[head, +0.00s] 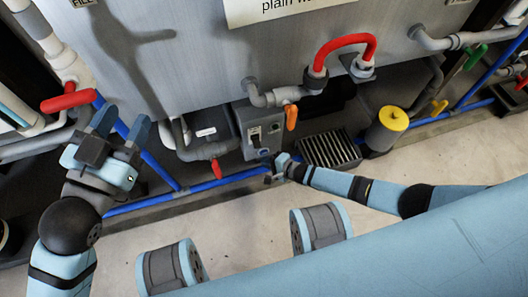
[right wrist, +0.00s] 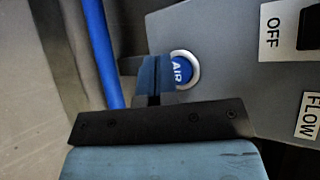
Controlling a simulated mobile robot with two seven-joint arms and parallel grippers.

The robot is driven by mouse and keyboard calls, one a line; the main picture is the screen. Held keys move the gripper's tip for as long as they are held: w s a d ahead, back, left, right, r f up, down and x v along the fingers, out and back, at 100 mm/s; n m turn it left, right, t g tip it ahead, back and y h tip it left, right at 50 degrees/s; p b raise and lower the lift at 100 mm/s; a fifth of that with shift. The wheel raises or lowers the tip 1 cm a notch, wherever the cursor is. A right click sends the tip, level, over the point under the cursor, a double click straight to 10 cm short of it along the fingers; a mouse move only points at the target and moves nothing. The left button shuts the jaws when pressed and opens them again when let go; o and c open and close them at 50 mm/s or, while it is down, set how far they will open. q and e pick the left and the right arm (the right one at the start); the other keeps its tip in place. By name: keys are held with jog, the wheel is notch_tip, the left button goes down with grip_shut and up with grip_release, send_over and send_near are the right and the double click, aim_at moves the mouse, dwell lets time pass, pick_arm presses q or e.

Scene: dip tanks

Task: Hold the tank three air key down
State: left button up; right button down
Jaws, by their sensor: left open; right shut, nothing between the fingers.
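The air key (right wrist: 184,71) is a round blue button marked AIR with a pale ring, on a grey control box (head: 251,124) below the tank. My right gripper (head: 280,166) is at the box's lower right. Its shut fingers (right wrist: 158,76) hold nothing. In the right wrist view their tip overlaps the key's left side and hides part of it. I cannot tell whether it touches the key or whether the key is down. My left gripper (head: 122,124) is open and empty, near a red-handled valve at the far left. No tank number is readable.
OFF (right wrist: 272,32) and FLOW (right wrist: 307,115) labels sit beside the key. An orange handle (head: 291,117), a red handle (head: 217,169) and a floor grate (head: 328,150) are near the box. A yellow-topped canister (head: 393,119) stands right. Blue pipe (head: 160,202) runs along the floor.

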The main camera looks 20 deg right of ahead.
jog(key=s+p, duration=0.2)
jog(key=s, duration=0.3)
jog(key=shift+d, duration=0.1)
dwell(0.3)
dwell(0.5)
